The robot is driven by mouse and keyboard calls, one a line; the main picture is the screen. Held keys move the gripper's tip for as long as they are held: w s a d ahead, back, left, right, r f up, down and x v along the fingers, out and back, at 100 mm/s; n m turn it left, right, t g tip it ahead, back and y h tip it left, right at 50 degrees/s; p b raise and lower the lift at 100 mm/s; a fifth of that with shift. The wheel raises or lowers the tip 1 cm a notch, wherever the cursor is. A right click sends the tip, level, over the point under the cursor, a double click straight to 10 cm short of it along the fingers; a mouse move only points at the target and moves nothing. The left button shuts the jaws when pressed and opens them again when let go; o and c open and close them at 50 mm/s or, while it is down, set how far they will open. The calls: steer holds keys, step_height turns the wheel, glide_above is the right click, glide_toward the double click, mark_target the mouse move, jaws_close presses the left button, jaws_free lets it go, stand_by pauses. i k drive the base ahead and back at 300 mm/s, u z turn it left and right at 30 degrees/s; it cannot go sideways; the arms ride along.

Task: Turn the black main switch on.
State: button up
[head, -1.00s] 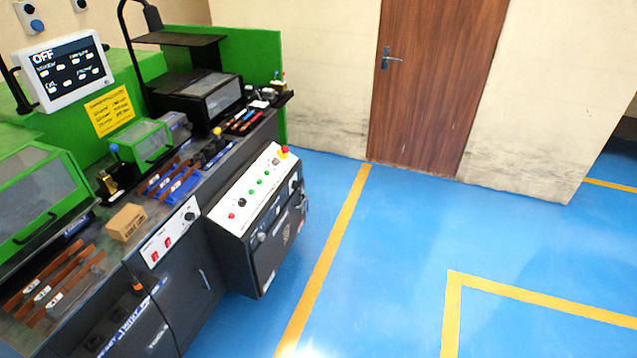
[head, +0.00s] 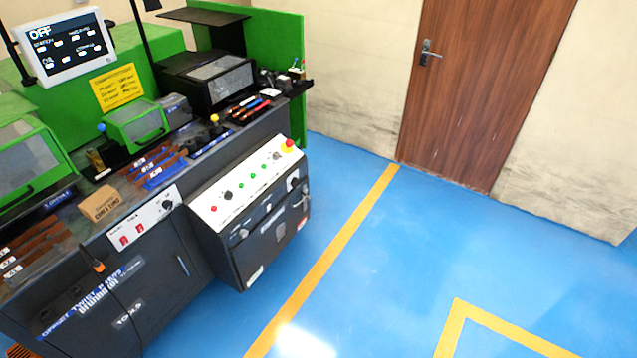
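The green and dark grey busbar machine stands at the left, and its display (head: 66,46) reads OFF. Black knobs show in several places. One is on the sloped white control panel (head: 246,185), a black knob (head: 228,195) near a red button. Another black knob (head: 167,204) is on the small white front panel (head: 146,221) beside two red switches. A third black knob (head: 293,184) is on the right control box's front. I cannot tell from labels which is the main switch, nor read its position. My gripper is not in view.
A red emergency button (head: 288,144) on a yellow base tops the control panel. A cardboard box (head: 100,203) and copper bars lie on the worktop. The blue floor (head: 400,270) right of the machine is clear, with yellow lines. A brown door (head: 480,90) is behind.

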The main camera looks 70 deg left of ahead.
mark_target(296, 182)
steer(key=i, duration=0.65)
steer(key=u, duration=4.7)
steer(key=i, duration=0.1)
steer(key=z, duration=3.15)
steer(key=k, duration=0.2)
steer(key=u, duration=1.95)
steer(key=k, duration=0.25)
steer(key=u, duration=0.2)
